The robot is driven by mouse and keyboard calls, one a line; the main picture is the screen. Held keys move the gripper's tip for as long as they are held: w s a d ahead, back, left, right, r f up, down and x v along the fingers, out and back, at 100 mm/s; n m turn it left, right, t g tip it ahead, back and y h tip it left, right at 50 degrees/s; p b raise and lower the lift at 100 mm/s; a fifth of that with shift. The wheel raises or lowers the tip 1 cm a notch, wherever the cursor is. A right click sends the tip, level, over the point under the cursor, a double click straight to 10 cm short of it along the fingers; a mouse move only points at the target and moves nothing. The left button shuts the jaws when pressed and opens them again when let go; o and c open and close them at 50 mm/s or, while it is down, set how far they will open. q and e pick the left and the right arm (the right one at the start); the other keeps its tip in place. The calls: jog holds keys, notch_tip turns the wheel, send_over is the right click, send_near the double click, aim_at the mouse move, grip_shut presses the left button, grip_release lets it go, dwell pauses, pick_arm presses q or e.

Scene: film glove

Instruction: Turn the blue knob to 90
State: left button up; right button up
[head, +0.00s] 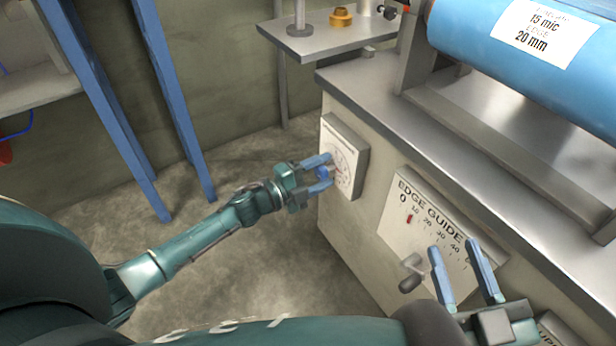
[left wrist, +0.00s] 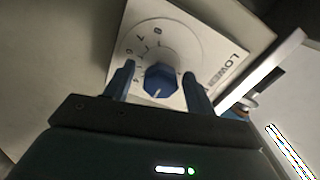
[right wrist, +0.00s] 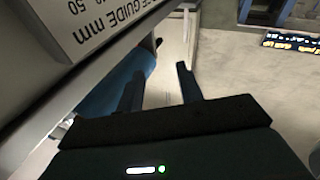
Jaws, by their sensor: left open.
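The blue knob (head: 322,173) is on a pale dial plate (head: 357,152) on the side of the machine cabinet. In the left wrist view the knob (left wrist: 160,82) has a faceted rim and a light pointer mark, with numbers on the round dial around it; the mark's exact reading is unclear. My left gripper (head: 328,170) is at the dial, its two fingers on either side of the knob. The left wrist view shows gaps between the fingers and the knob. My right gripper (head: 453,247) is open and empty, in front of the edge guide panel.
The edge guide panel (head: 393,218) has a scale with a red pointer and a dark-tipped handle (head: 411,283) near my right gripper. A blue film roll (head: 465,25) lies above the steel top. Blue posts (head: 178,90) stand at the left. The floor (head: 240,170) between is clear.

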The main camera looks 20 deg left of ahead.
pick_arm(q)
jog(key=p+v, duration=0.3)
jog(key=v, duration=1)
